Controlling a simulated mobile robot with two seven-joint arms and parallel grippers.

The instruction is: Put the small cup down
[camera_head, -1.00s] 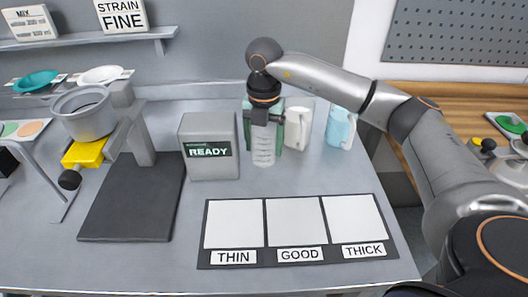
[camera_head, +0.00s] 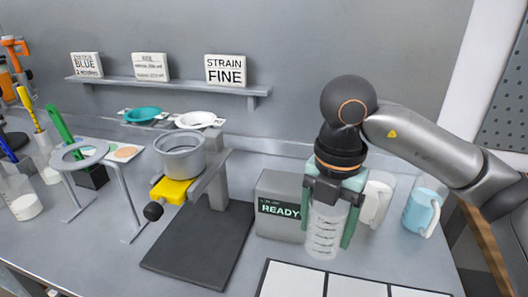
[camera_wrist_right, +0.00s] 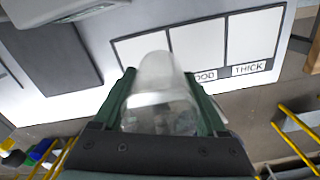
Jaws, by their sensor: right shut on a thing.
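The small cup (camera_head: 322,238) is clear, with graduation marks on its side. My right gripper (camera_head: 327,226) is shut on it, with green fingers on either side, and holds it upright in the head view. The cup is in front of the right side of the grey READY box (camera_head: 280,235). I cannot tell whether its base touches the table. In the right wrist view the cup (camera_wrist_right: 158,88) lies between the two green fingers, in line with the white panels. My left gripper is not in view.
A panel board (camera_wrist_right: 208,42) with THIN, GOOD and THICK labels is at the front. A grey pot (camera_head: 181,158) on a stand is left. Bare table (camera_head: 405,265) shows at right.

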